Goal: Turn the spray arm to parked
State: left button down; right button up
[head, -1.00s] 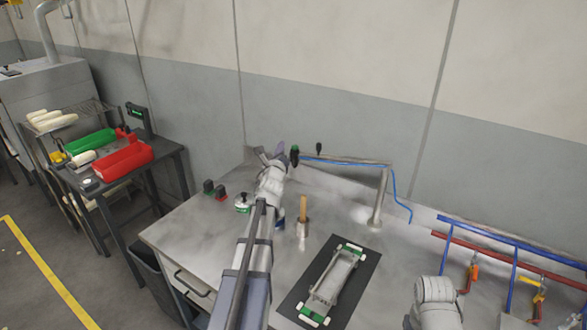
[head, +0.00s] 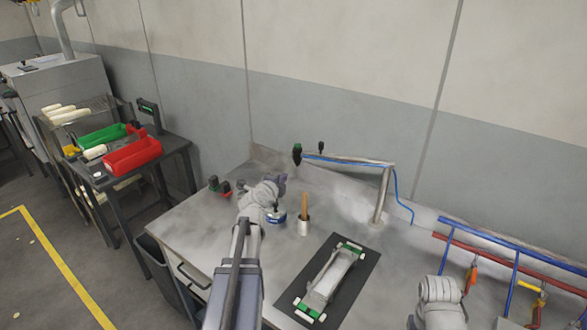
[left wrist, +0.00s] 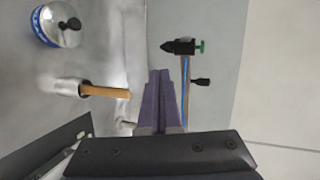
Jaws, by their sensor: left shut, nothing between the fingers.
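The spray arm (head: 345,160) is a thin metal boom on an upright post (head: 381,195), with a blue hose along it. Its boom points left along the wall, ending in a black and green spray head (head: 297,154). A black knob (head: 320,147) stands up from the boom. My left gripper (head: 279,180) is shut and empty, below and left of the spray head, apart from it. In the left wrist view the purple fingers (left wrist: 159,98) are together, with the spray head (left wrist: 180,47) and knob (left wrist: 200,82) beyond. My right gripper is out of frame.
A brush in a metal cup (head: 303,227) and a blue-banded round tin (head: 277,217) stand near my left gripper. A black mat (head: 365,270) holds a grey and green frame. Blue and red rails (head: 500,235) with hanging tools are at the right.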

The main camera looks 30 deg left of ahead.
aim_at(296, 165)
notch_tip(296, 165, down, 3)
jog(key=b, duration=0.3)
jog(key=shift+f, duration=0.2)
pick_arm(q)
jog(key=x, duration=0.8)
jog(key=r+x, duration=0.1)
jog(key=x, duration=0.3)
jog(key=shift+w+a, duration=0.2)
jog(key=shift+w, duration=0.25)
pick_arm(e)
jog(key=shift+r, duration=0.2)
pick_arm(q)
jog(key=shift+w, duration=0.6)
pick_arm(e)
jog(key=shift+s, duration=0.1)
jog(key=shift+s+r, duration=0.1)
pick_arm(q)
jog(key=w+a, duration=0.2)
jog(key=w, duration=0.4)
jog(key=shift+w, duration=0.25)
